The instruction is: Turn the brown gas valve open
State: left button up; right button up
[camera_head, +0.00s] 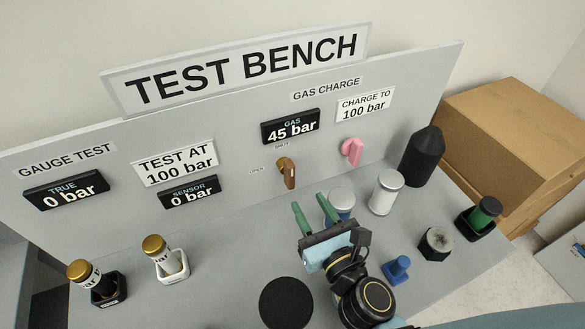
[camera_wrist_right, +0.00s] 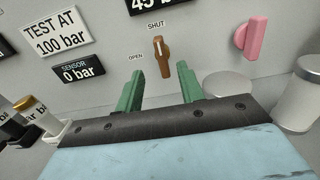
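The brown gas valve (camera_head: 289,175) is a small lever handle on the upright grey panel, below the gas display (camera_head: 291,127) that reads 45 bar. In the right wrist view the brown valve (camera_wrist_right: 162,57) stands almost upright. Its white mark is at the top, under the word SHUT; the word OPEN is to its left. My right gripper (camera_head: 310,200) has two green fingers spread apart with nothing between them. It is in front of and slightly below the valve, and in the wrist view (camera_wrist_right: 160,72) the valve appears between the fingertips, apart from them. My left gripper is out of view.
A pink handle (camera_head: 352,151) is on the panel to the right. Silver-topped cylinders (camera_head: 386,192), a black bottle shape (camera_head: 422,157) and a blue knob (camera_head: 396,269) are near my right arm. Gold-capped gauges (camera_head: 165,257) stand at left.

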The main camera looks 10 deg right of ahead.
aim_at(292, 174)
jog(key=w, duration=0.3)
jog(key=w+a+p, duration=0.1)
jog(key=w, duration=0.5)
jog(key=shift+w+a+p, duration=0.1)
jog(key=shift+a+p, duration=0.25)
jog(key=shift+a, duration=0.05)
grip_shut()
